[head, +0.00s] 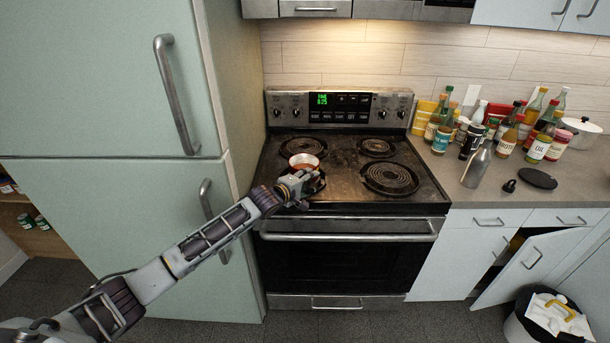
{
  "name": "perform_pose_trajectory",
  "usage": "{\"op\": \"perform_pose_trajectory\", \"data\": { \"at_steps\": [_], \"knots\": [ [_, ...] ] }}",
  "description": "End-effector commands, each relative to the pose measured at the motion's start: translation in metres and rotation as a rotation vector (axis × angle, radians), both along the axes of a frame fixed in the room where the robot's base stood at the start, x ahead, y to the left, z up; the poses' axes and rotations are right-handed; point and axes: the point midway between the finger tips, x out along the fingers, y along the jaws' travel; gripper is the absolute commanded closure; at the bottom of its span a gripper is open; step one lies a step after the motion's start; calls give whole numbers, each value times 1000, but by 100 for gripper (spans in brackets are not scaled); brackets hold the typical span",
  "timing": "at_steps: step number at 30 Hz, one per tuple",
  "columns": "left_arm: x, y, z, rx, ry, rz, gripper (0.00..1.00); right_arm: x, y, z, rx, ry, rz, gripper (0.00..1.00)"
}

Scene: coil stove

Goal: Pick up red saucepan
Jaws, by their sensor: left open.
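The red saucepan (304,161) sits on the left side of the coil stove (336,180), at or just behind the front-left burner. It is small, with a pale inside and a reddish rim. My left gripper (304,181) is open at the pan's near side, over the front-left burner. It hides part of the pan's front and that burner. I cannot tell whether its fingers touch the pan or where the pan's handle lies. My right gripper is not in view.
A tall pale green fridge (110,110) stands close on the left. Several bottles (505,130), a steel bottle (476,166) and a black lid (537,178) are on the right counter. A cabinet door (530,265) hangs open above a bin (545,320). The right burners are clear.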

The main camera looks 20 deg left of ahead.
Motion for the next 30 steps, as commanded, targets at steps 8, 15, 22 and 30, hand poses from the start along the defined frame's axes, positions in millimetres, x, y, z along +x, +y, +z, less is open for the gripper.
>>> {"op": "perform_pose_trajectory", "data": {
  "at_steps": [8,15,22,30],
  "knots": [
    [0,0,0,0,0,0,67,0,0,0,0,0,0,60],
    [0,0,0,0,0,0,98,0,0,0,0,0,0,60],
    [0,0,2,1,-4,-1,100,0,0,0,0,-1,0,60],
    [0,0,3,1,-4,-1,100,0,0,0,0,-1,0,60]
  ]
}}
